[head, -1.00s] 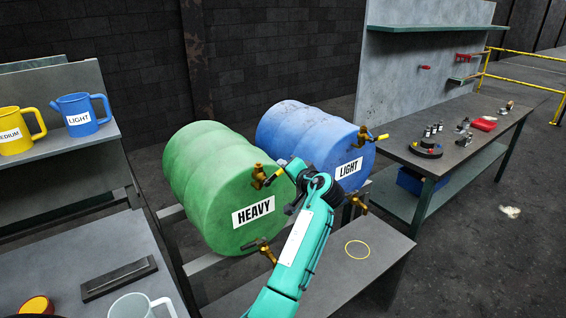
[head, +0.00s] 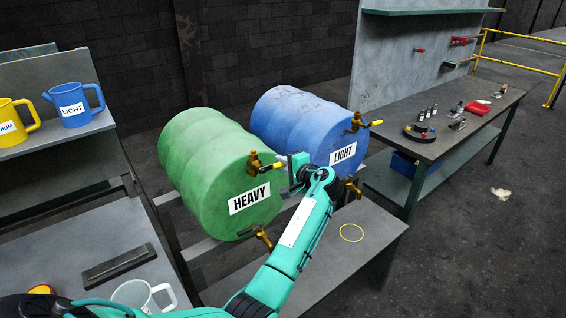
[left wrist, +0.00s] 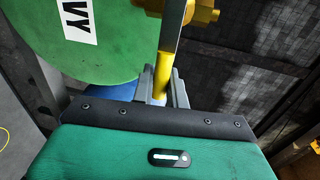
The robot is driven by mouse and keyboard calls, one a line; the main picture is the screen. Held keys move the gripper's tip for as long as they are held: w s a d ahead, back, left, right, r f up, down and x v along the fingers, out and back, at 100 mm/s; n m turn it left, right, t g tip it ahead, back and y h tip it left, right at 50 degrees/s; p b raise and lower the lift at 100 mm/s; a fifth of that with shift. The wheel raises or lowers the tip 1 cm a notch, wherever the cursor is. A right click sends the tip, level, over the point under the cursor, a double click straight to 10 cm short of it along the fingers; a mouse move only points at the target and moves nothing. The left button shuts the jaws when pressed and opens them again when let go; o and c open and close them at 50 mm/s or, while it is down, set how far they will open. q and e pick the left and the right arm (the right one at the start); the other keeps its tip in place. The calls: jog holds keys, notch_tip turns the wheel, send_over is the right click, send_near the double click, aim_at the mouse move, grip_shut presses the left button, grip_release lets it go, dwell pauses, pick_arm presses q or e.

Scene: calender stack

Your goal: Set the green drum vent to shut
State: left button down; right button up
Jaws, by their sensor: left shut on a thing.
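The green drum (head: 205,165), labelled HEAVY, lies on its side on a rack. Its brass vent (head: 254,162) is high on the front face, with a yellow-gripped lever (head: 272,167) pointing right, roughly level. My left gripper (head: 288,168) is at the lever's outer end. In the left wrist view, the left gripper (left wrist: 160,88) is shut on the yellow lever grip (left wrist: 164,66), with the brass vent body (left wrist: 205,14) above it. The fingers partly hide the grip's end. My right gripper is not in view.
A blue drum (head: 290,125) labelled LIGHT lies close on the right, with its own taps. A lower brass tap (head: 262,236) sits under the green drum's label. Jugs stand on the left shelf (head: 60,139). A workbench (head: 455,140) stands at right.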

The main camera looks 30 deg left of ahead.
pick_arm(q)
jog(key=shift+f, duration=0.1)
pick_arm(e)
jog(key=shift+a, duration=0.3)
pick_arm(q)
jog(key=c, duration=1.4)
grip_release()
jog(key=shift+c, duration=0.2)
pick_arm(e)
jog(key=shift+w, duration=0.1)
